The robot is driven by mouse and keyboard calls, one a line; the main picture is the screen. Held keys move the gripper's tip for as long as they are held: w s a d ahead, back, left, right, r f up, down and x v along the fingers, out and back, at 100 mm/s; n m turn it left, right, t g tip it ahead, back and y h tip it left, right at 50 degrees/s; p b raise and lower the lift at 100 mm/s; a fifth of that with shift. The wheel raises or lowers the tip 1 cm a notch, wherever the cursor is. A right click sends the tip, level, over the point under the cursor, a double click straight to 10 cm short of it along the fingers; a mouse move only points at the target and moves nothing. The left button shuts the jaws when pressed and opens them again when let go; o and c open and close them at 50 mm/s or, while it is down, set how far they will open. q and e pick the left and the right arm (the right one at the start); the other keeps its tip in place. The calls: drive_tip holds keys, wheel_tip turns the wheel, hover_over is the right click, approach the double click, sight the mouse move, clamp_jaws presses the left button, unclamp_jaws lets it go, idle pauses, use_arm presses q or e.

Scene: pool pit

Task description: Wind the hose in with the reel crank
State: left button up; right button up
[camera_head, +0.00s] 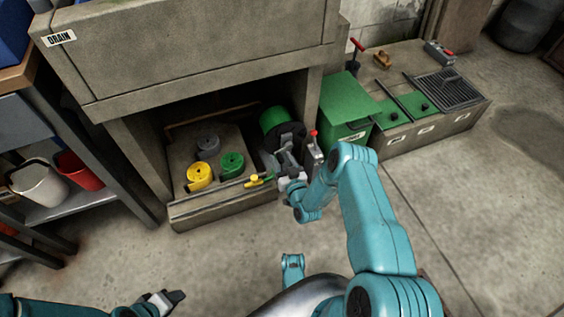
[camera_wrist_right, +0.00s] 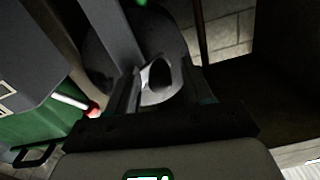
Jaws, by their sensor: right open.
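The hose reel (camera_head: 275,119) has a green drum and a dark round flange, and stands at the right side of the low recess. The dark flange (camera_wrist_right: 97,58) shows in the right wrist view with a grey bar (camera_wrist_right: 110,32) crossing it, which looks like the crank arm. A pale rounded grip (camera_wrist_right: 158,80) lies between the jaws of my right gripper (camera_wrist_right: 160,95), which is open around it; contact cannot be told. In the head view my right gripper (camera_head: 290,177) is at the reel's front, partly hidden by its wrist. My left gripper (camera_head: 166,299) is low at left, away from the reel; its jaws are unclear.
A grey unit with a red-tipped lever (camera_head: 313,148) stands right of the reel, close to my right arm. A green bin (camera_head: 345,110) is beyond it. The front floor is clear.

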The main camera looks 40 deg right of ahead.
clamp_jaws()
drive_tip(key=shift+a+r+m+p, duration=0.15)
drive_tip(key=shift+r+m, duration=0.25)
drive_tip(key=shift+m, duration=0.55)
drive_tip(key=shift+r+m+p, duration=0.15)
drive_tip(key=shift+r+m, duration=0.2)
drive_tip(key=shift+m, duration=0.6)
unclamp_jaws()
drive_tip(key=shift+s, duration=0.2)
